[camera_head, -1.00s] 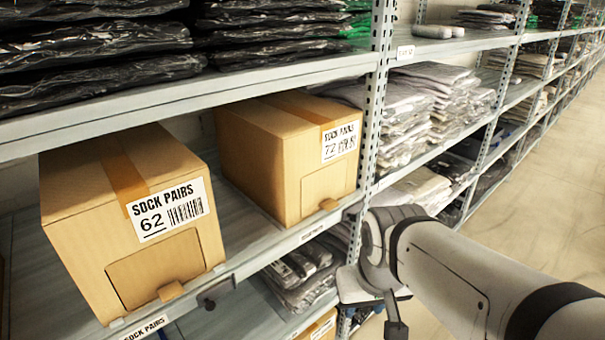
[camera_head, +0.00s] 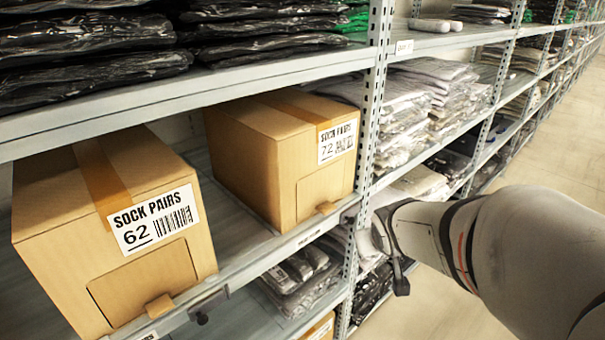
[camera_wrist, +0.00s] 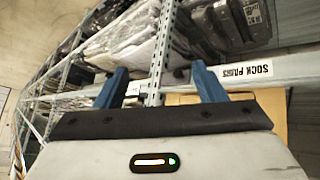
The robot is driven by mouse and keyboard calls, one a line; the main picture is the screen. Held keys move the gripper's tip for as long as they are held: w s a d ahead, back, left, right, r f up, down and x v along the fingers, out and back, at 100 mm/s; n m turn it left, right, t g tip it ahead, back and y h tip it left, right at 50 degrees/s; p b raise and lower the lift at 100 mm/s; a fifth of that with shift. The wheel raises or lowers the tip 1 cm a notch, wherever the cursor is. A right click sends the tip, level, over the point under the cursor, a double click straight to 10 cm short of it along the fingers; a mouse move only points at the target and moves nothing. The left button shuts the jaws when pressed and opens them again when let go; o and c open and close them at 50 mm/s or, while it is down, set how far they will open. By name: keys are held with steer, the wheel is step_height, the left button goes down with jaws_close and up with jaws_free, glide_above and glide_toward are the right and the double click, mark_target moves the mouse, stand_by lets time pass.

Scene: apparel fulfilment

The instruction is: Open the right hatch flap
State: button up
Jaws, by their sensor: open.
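The right sock-pairs box, labelled 72 (camera_head: 262,150), stands on the middle shelf. Its right hatch flap (camera_head: 325,189) is a rectangle low on the front, closed, with a small tab (camera_head: 327,208) at its bottom edge. The left box, labelled 62 (camera_head: 75,230), has a similar closed flap (camera_head: 145,280) with a tab (camera_head: 159,306). My gripper is right of box 72 and apart from it; its fingers are mostly hidden in the head view. In the wrist view my gripper (camera_wrist: 160,80) has two blue fingers spread wide with nothing held. Cardboard (camera_wrist: 272,100) shows at the right there.
A perforated upright post (camera_head: 370,110) stands between box 72 and bagged grey garments (camera_head: 425,90). The shelf edge (camera_head: 300,238) runs below the boxes. Black bagged garments (camera_head: 85,55) lie on the shelf above. The aisle floor (camera_head: 570,150) at right is clear.

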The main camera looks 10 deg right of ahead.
steer(key=w+d+f+n+t+y, duration=0.2)
steer(key=w+t, duration=0.2)
steer(key=w, duration=0.5)
steer(key=n+t+y+b, duration=0.1)
steer(key=n+t+y, duration=0.3)
steer(key=y, duration=0.7)
glide_toward(332, 211)
steer(key=x, duration=0.3)
steer(key=shift+n+g, duration=0.3)
steer(key=shift+g, duration=0.1)
steer(key=x, duration=0.7)
steer(key=shift+w+r+p, duration=0.15)
steer(key=shift+r+p, duration=0.05)
steer(key=shift+p, duration=0.2)
steer(key=shift+c, duration=0.5)
